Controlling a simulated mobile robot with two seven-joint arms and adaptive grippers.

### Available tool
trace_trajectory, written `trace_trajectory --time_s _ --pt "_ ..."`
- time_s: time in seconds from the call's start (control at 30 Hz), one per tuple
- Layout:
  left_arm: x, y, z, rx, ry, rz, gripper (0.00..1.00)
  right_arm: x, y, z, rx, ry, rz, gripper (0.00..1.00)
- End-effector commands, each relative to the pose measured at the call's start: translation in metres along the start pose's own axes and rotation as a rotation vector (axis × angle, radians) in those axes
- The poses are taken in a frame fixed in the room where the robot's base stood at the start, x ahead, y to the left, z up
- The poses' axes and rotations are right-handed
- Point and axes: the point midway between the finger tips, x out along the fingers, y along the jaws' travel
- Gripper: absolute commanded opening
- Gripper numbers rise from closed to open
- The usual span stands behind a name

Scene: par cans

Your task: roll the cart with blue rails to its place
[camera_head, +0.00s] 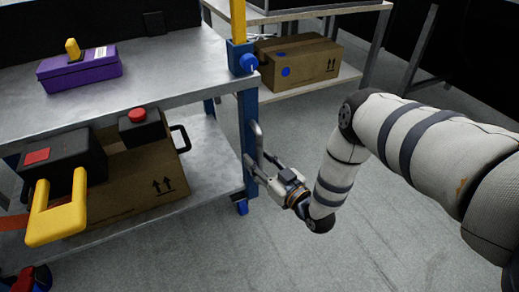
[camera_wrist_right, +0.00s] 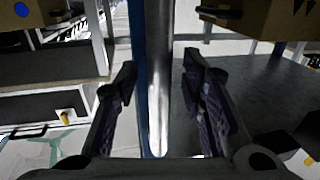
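The cart with blue rails (camera_head: 249,128) stands at the left in the head view, with a grey top, a lower shelf (camera_head: 215,165) and a blue caster (camera_head: 241,206). An upright metal handle (camera_head: 255,142) is fixed to its near right corner post. My right gripper (camera_head: 263,163) is at the lower part of this handle. In the right wrist view, the handle bar (camera_wrist_right: 159,85) stands between the two open fingers (camera_wrist_right: 160,80), with a visible gap to the right finger. The blue post shows just behind the bar.
A purple box (camera_head: 80,70) lies on the cart's top. A cardboard box (camera_head: 135,178) and dark cases stand on the lower shelf. Behind is another shelf unit (camera_head: 350,73) with a cardboard box (camera_head: 300,62). Grey floor (camera_head: 290,255) is clear in front.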

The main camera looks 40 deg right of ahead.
Motion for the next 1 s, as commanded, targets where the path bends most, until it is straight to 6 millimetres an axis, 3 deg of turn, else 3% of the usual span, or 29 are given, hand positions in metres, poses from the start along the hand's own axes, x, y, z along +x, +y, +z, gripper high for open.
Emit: trace_trajectory --time_s 0.23,0.5,0.7,1.0 --pt "0.0 0.0 0.0 -0.001 0.0 0.0 0.67 -0.007 0.0 0.0 0.0 0.001 0.001 0.36" --pt "0.0 0.0 0.0 0.0 0.0 0.0 0.67 -0.077 0.0 0.001 0.001 -0.004 0.002 0.36" --pt "0.0 0.0 0.0 0.0 0.0 0.0 0.67 -0.113 0.0 0.0 0.0 -0.001 0.001 0.36" --pt "0.0 0.0 0.0 0.0 0.0 0.0 0.67 -0.12 0.0 0.0 0.0 0.001 0.0 0.36"
